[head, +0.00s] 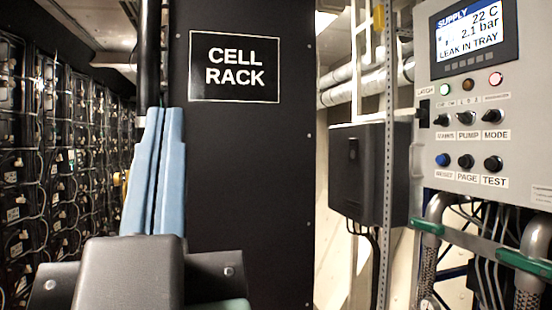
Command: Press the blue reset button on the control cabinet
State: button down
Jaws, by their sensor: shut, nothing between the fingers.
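The blue reset button (443,160) is on the lower row of the grey control cabinet (520,110) at the right of the head view. A small RESET label is below it, and two black buttons, PAGE (466,162) and TEST (493,164), are to its right. My gripper (163,112) is at the lower left, with two long pale blue fingers pointing up, shut and empty. It is well left of the cabinet and apart from the button. Nothing covers the button.
A black CELL RACK panel (240,190) stands behind my gripper, with racks of cells (60,150) at far left. A black box (358,170) and a perforated metal post (388,150) stand between the panel and the cabinet. Hoses with green clamps (522,264) run below the cabinet.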

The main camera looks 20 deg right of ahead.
aim_at(440, 160)
jog(key=i, duration=1.3)
jog(key=z, duration=0.75)
